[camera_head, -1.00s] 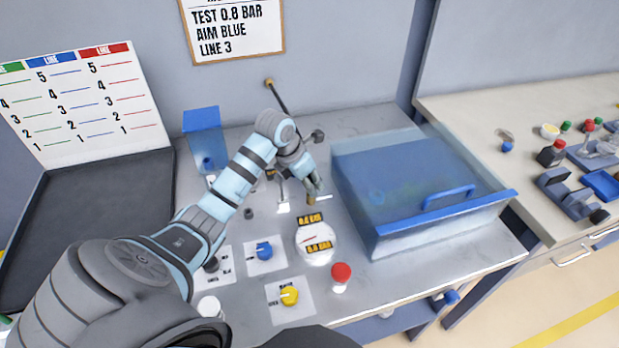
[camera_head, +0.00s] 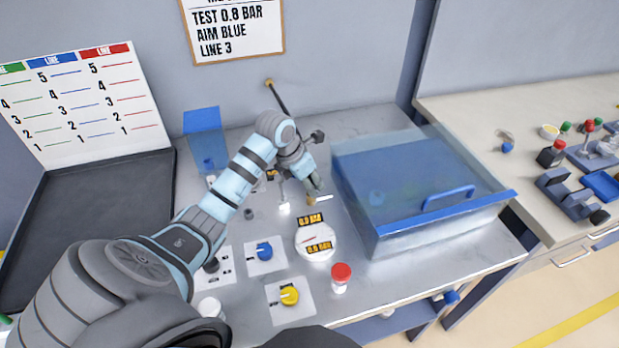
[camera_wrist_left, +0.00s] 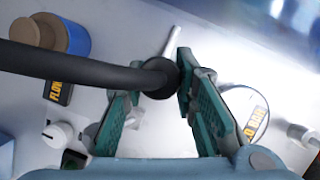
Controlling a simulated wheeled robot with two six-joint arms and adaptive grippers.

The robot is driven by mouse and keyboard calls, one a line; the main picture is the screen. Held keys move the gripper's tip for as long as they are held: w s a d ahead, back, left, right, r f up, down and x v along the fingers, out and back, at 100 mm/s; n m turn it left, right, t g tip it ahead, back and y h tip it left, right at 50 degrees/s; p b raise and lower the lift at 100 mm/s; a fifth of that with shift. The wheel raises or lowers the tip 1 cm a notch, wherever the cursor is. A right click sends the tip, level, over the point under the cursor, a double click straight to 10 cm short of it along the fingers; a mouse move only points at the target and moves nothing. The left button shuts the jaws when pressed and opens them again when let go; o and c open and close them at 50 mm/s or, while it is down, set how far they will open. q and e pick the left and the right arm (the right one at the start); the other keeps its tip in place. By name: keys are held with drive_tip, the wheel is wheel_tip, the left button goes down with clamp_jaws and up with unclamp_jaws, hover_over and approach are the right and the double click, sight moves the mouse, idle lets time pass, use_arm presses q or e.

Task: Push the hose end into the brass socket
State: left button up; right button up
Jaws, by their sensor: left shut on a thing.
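The black hose runs from a brass fitting on the back wall toward my left gripper (camera_head: 314,182). In the left wrist view the hose (camera_wrist_left: 75,65) enters from the left and bends down between the green fingers. My left gripper (camera_wrist_left: 158,100) is shut on it near its end. A small brass piece (camera_head: 311,201), apparently the socket, shows just below the fingertips in the head view, beside a pale metal rod (camera_head: 324,197). The hose tip is hidden, so I cannot tell whether it touches or sits in the socket. My right gripper is not in view.
A clear-walled box (camera_head: 385,243) with a blue handle stands close to the right of the gripper. A round white gauge (camera_head: 315,247), a red-capped bottle (camera_head: 341,280) and blue and yellow knobs are in front. A blue panel (camera_head: 204,135) stands behind left.

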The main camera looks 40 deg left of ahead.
use_arm(q)
drive_tip(key=shift+f, duration=0.15)
drive_tip(key=shift+f+b, duration=0.35)
drive_tip(key=shift+b, duration=0.05)
drive_tip(key=shift+f+b, duration=0.5)
drive_tip(key=shift+f, duration=0.1)
drive_tip(key=o, duration=1.1)
drive_tip(key=v, duration=1.2)
drive_tip(key=shift+c, duration=0.7)
